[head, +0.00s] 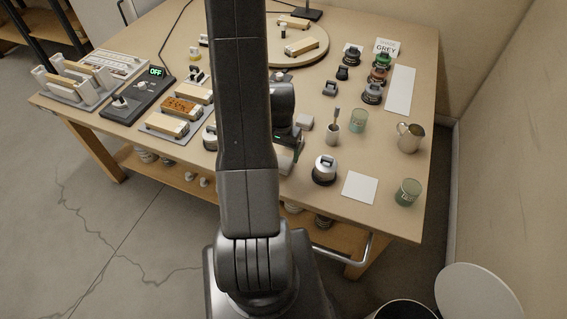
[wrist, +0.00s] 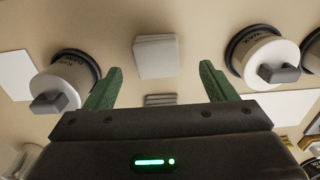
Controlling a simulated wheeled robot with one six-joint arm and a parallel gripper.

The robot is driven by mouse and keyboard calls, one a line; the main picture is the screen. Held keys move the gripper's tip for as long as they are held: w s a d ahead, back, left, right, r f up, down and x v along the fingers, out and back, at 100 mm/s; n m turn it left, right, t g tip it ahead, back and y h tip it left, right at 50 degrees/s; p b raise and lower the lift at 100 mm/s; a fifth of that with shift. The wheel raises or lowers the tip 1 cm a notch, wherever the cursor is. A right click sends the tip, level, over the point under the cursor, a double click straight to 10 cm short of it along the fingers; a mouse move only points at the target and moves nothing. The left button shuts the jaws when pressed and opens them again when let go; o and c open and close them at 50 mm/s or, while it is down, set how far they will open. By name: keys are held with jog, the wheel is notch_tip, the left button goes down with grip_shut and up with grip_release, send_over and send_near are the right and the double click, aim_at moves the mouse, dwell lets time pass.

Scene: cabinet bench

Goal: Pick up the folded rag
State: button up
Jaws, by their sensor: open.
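A pale grey, squarish stack with layered edges, which looks like the folded rag (wrist: 157,57), lies on the bench in the wrist view. It is just beyond the fingertips and roughly centred between them. My gripper (wrist: 160,82) is open, with its two green fingers apart and nothing held. A smaller grey striped thing (wrist: 160,100) shows between the fingers, partly hidden by the gripper body. In the head view my gripper (head: 287,150) is low over the bench, partly behind my arm, and the rag is mostly hidden there.
A round black-and-white jar (head: 324,170) stands right of the gripper, beside a white card (head: 360,188). Another jar (wrist: 265,55) stands on the other side. A cup with a brush (head: 332,133), a green glass (head: 358,121) and a small grey block (head: 304,122) are close by.

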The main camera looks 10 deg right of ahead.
aim_at(283, 161)
jog(key=shift+f, duration=0.3)
jog(key=shift+d+f+p, duration=0.15)
jog(key=shift+f+p, duration=0.15)
jog(key=shift+f, duration=0.85)
jog(key=shift+d+f+p, duration=0.15)
jog(key=shift+f+p, duration=0.1)
jog(key=shift+f, duration=0.9)
jog(key=c, duration=1.1)
